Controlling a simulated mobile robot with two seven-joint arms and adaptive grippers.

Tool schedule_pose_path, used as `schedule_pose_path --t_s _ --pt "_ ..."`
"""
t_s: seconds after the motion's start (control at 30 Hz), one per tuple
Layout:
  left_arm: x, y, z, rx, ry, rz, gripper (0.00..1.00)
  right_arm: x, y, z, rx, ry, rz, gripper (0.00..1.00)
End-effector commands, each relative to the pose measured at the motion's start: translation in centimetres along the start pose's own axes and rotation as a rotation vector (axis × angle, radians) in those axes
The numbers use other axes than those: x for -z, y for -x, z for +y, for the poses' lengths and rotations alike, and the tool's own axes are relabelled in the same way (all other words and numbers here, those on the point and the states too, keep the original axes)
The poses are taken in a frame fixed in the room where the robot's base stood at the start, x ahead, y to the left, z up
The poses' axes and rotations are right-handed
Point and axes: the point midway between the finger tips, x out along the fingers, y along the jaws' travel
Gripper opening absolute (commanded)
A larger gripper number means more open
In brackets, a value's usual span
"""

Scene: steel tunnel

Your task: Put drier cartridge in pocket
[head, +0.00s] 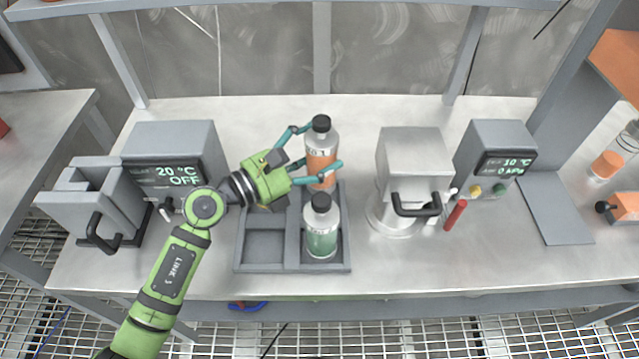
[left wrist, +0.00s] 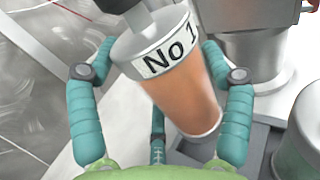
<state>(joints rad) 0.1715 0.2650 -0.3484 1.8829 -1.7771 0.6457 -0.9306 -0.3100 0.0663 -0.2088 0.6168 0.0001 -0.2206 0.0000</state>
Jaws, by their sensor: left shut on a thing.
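An orange cartridge with a black cap and a grey collar (head: 321,160) stands about upright at the back right of the grey pocket tray (head: 268,269). My left gripper (head: 322,148) is shut on this orange cartridge, one finger on each side. In the left wrist view the orange cartridge (left wrist: 185,90) shows a "No 1" label. Its lower end is near the tray, but I cannot tell whether it is inside the back right pocket or above it. A green cartridge with a black cap (head: 321,232) stands in the front right pocket. The front left pocket (head: 265,245) is empty.
A grey unit reading 20 °C OFF (head: 170,150) and an open grey holder (head: 92,200) stand left. A silver housing with a black handle (head: 410,155) stands right, beside a 10 °C unit (head: 495,150) and a red stick (head: 455,214). The bench front is clear.

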Motion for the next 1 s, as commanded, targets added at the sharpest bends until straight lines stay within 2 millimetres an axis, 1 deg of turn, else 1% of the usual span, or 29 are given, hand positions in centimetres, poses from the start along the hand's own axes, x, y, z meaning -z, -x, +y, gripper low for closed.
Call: schedule_pose_path --t_s 0.03,0.2,0.33,0.43,0.5,0.8,0.83,0.87,1.0 --pt "0.9 0.0 0.0 -0.002 0.003 -0.003 0.25 0.0 -0.4 0.4 -0.005 0.001 0.000 0.45" --pt "2.5 0.0 0.0 -0.001 0.002 -0.003 0.25 0.3 -0.7 1.4 -0.018 0.000 0.004 0.45" --pt "4.4 0.0 0.0 -0.002 0.003 -0.003 0.25 0.5 -1.3 1.7 -0.022 -0.004 0.009 0.45" --pt "5.5 0.0 0.0 -0.001 0.003 -0.003 0.25 0.6 -1.5 1.7 -0.022 -0.005 0.010 0.45" --pt "5.8 0.0 0.0 0.000 0.002 -0.004 0.25 0.6 -1.6 1.7 -0.022 -0.005 0.011 0.45" --pt "6.0 0.0 0.0 0.001 -0.001 -0.003 0.25 0.6 -1.7 1.7 -0.022 -0.004 0.012 0.45" --pt "6.1 0.0 0.0 0.001 -0.001 0.000 0.88 0.6 -1.6 1.7 -0.022 -0.004 0.012 0.45" --pt "6.0 0.0 0.0 0.001 -0.001 0.000 1.00 0.6 -1.6 1.6 -0.021 -0.004 0.012 0.45" --pt "6.0 0.0 0.0 0.001 0.000 0.000 1.00 0.7 -1.6 1.6 -0.021 -0.003 0.012 0.45"
